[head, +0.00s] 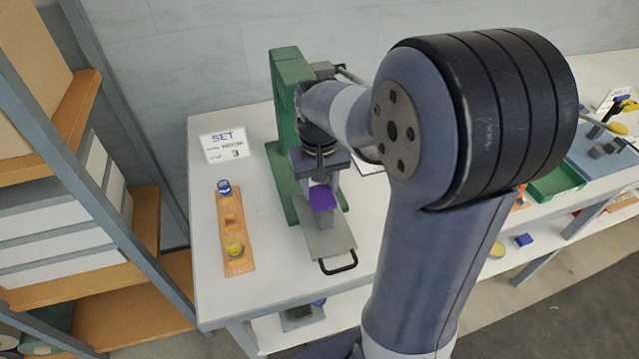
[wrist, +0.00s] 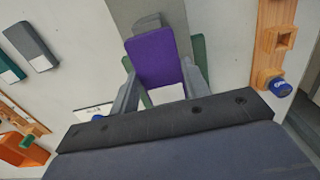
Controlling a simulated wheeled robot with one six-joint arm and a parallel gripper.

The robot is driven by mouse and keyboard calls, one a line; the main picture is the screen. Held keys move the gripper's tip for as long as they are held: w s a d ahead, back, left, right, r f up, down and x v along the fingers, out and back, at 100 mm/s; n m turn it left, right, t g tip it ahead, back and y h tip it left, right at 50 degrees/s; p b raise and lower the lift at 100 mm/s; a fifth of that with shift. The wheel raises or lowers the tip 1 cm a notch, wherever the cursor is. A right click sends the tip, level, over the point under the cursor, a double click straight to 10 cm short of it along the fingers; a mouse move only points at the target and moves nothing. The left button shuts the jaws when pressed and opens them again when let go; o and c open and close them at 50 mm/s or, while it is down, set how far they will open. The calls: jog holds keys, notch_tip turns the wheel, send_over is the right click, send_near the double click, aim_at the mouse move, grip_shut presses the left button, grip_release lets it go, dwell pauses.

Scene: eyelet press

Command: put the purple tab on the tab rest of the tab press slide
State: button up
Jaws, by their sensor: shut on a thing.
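The purple tab (head: 322,199) is held between the fingers of my gripper (head: 320,180), which is shut on it. In the wrist view the purple tab (wrist: 153,58) lies between the two grey fingers, with a white patch at its near end. The grey tab press slide (head: 330,242), with a black handle, sticks out in front of the green press (head: 290,75). A small dark grey block, seemingly the tab rest (head: 325,221), stands on the slide. The tab is above the slide, close to this block; whether they touch is unclear.
My arm hides much of the table to the right. A green tray (head: 555,185) lies farther right.

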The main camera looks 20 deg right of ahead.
aim_at(319, 191)
jog(key=shift+f, duration=0.1)
jog(key=shift+f, duration=0.1)
jog(key=o, duration=1)
jog(key=shift+c, duration=0.2)
notch_tip(319, 191, up, 12)
jog(key=shift+r+p, duration=0.2)
jog(key=shift+p, duration=0.1)
